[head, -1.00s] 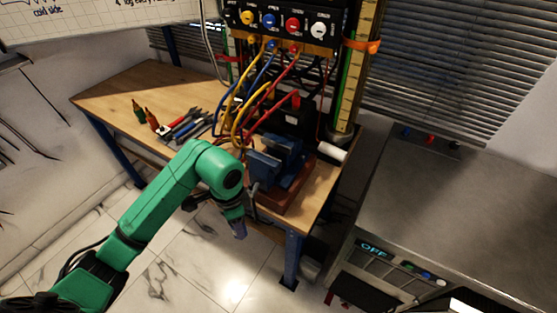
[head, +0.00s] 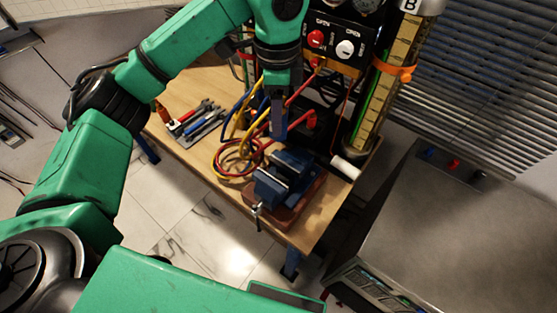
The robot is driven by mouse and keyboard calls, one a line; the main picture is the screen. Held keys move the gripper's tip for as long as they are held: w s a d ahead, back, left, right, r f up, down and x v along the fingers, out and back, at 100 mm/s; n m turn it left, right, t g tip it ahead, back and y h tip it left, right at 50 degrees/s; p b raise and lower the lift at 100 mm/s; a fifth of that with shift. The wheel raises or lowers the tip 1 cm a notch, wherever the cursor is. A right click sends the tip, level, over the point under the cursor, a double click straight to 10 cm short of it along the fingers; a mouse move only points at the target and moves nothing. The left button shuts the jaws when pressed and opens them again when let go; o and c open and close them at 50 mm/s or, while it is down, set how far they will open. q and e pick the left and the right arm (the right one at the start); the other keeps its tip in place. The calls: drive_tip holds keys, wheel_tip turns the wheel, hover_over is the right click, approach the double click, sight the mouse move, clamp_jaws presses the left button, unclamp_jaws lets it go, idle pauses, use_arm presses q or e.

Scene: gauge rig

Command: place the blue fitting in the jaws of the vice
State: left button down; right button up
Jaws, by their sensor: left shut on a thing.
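The vice (head: 272,187) is dark blue, on a reddish-brown base near the front right corner of the wooden bench. Its jaws lie side by side, with a narrow light gap between them. My left gripper (head: 277,106) points down, above and behind the vice in the picture. It is shut on the blue fitting (head: 280,126), which hangs below the fingers, apart from the vice jaws as far as I can tell. My fingers are small and partly hidden by the wrist. My right gripper is not in view.
Red, yellow and blue hoses (head: 232,150) loop on the bench (head: 195,155) left of the vice. Hand tools (head: 195,122) lie further left. A valve panel (head: 340,45) and a tall gauge column (head: 382,100) stand behind. A white roll (head: 345,168) lies right of the vice.

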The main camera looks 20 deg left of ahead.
use_arm(q)
drive_tip(key=f, duration=1.5)
drive_tip(key=shift+w+f, duration=0.15)
drive_tip(key=shift+w, duration=0.1)
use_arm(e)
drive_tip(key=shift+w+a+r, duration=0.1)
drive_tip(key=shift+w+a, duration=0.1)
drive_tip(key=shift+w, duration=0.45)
use_arm(q)
drive_tip(key=shift+f+b, duration=0.35)
drive_tip(key=shift+f, duration=0.2)
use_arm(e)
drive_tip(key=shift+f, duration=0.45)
use_arm(q)
drive_tip(key=shift+c, duration=1.5)
unclamp_jaws()
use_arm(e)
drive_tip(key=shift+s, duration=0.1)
